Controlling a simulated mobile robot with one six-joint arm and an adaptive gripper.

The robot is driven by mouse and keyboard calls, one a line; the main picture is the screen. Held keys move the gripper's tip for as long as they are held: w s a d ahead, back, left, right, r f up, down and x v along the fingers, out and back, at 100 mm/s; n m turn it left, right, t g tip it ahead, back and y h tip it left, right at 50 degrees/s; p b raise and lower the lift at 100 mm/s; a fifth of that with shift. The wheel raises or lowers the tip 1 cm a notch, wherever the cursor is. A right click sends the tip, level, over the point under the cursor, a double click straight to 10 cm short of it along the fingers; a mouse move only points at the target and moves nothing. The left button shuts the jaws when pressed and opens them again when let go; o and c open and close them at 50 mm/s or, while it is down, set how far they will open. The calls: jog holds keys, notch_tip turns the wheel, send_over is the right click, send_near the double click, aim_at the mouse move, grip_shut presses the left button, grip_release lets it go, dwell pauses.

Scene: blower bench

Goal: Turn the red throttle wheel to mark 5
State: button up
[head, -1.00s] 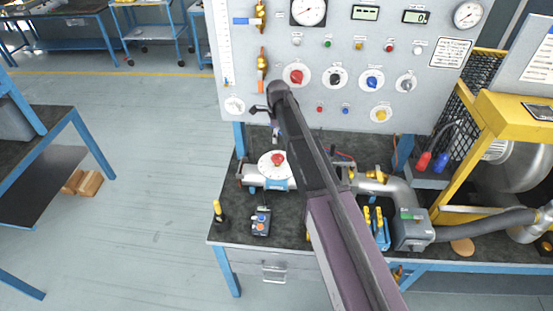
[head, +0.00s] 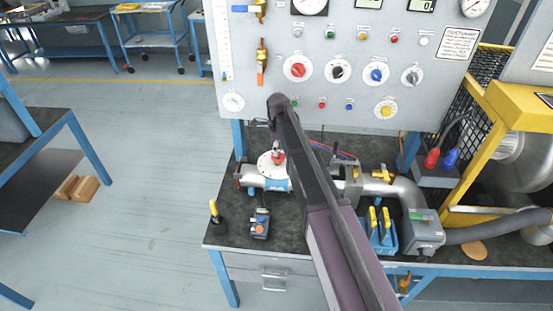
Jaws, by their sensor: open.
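The red throttle wheel (head: 278,158) sits on a round white dial plate (head: 265,165) on top of the grey pipe, at the back left of the bench. My gripper (head: 276,144) hangs from the arm's far end, just above the red wheel in the picture. It is small and partly hidden behind my arm, and its fingers are hard to make out. I see nothing held in it. I cannot tell whether it touches the wheel. The dial's marks are too small to read.
A grey panel (head: 300,112) with gauges and coloured knobs stands behind the pipe. A blue-and-grey control box (head: 260,224) and a yellow-topped black tool (head: 216,216) stand in front. A blue holder with yellow handles (head: 380,232) and a hose (head: 485,230) are at right.

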aim_at(278, 157)
jog(key=shift+f+b, duration=1.5)
jog(key=shift+f, duration=0.35)
jog(key=c, duration=1)
jog(key=shift+o, duration=0.2)
jog(key=shift+a, duration=0.15)
